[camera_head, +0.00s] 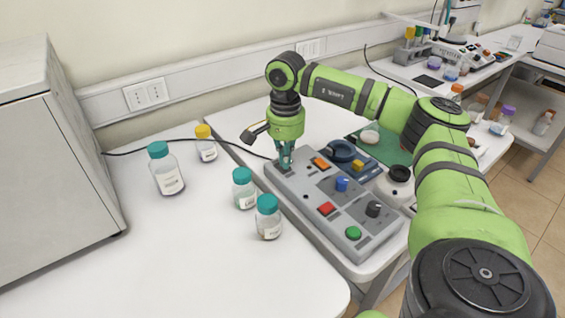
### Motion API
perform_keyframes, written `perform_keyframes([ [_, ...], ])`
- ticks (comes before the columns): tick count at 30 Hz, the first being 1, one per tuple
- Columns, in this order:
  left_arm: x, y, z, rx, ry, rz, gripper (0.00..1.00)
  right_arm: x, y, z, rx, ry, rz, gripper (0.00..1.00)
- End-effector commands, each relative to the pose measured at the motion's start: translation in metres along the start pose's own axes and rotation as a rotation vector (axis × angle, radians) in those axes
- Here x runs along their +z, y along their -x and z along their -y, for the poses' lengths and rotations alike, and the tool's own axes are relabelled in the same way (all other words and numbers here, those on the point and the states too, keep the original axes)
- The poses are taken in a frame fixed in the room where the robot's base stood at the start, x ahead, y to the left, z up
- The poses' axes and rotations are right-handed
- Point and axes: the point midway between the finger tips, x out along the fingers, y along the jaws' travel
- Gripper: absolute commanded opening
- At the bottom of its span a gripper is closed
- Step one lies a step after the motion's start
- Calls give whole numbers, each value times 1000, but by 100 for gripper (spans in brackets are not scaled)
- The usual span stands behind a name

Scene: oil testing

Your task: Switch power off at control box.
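The grey control box (300,197) lies on the right-hand white table. Its top has an orange switch (320,163), a yellow button (358,165), a blue knob (342,184), a red button (326,209), a black knob (374,209) and a green button (353,233). My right gripper (285,163) points down at the box's far left corner, left of the orange switch. Its fingertips are close to or touching the top. They look near each other, but the gap and whatever is under them are unclear. My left gripper is out of view.
Teal-capped bottles (268,219) and a yellow-capped bottle (206,147) stand left of the box. A large grey cabinet (45,180) is at far left.

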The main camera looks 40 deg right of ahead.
Motion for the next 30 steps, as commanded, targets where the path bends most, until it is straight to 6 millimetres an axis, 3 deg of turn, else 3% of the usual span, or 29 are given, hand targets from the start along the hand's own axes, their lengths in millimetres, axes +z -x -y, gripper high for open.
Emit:
perform_keyframes([
  [20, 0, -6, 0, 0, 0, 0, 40, 0, -10, 0, 2, 0, 1, 0],
  [30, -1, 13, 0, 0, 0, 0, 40, 0, 12, 0, 3, 1, 1, 0],
])
